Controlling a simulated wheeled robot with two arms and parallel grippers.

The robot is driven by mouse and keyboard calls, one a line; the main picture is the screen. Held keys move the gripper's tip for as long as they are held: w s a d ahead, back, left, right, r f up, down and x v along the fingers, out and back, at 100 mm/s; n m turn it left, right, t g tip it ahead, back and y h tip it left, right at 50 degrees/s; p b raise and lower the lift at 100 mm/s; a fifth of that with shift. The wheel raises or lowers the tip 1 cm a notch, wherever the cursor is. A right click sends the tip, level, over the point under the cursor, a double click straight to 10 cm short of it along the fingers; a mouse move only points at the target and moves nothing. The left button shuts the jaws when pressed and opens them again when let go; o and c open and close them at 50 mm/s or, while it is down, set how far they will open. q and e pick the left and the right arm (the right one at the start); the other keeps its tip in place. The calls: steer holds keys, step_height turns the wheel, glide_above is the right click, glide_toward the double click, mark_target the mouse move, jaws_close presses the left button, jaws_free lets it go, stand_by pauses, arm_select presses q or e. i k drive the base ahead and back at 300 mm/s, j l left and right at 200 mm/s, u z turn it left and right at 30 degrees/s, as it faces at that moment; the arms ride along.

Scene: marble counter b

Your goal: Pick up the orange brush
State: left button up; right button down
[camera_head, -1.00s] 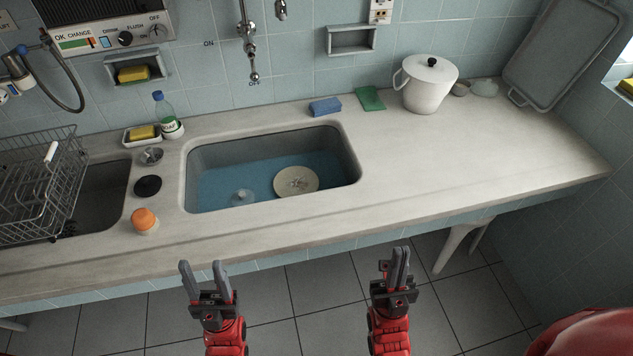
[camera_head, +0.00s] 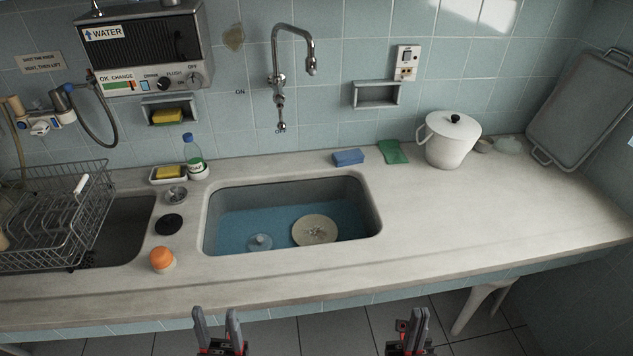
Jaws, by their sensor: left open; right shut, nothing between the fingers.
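The orange brush (camera_head: 162,259) appears to be the small round thing with an orange top and a pale base. It stands on the counter's front left part, left of the filled sink. My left gripper (camera_head: 217,312) is open and empty, in front of the counter's front edge, below and right of the brush in the picture and apart from it. My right gripper (camera_head: 420,312) is shut and empty, further right in front of the same edge.
A black round stopper (camera_head: 169,224) lies behind the brush. A wire dish rack (camera_head: 60,215) stands at the left. The sink (camera_head: 375,215) holds water and a plate (camera_head: 315,230). A white pot (camera_head: 452,145) stands at the back right. The right counter is mostly clear.

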mark_target(164, 262)
steer(key=u, duration=1.15)
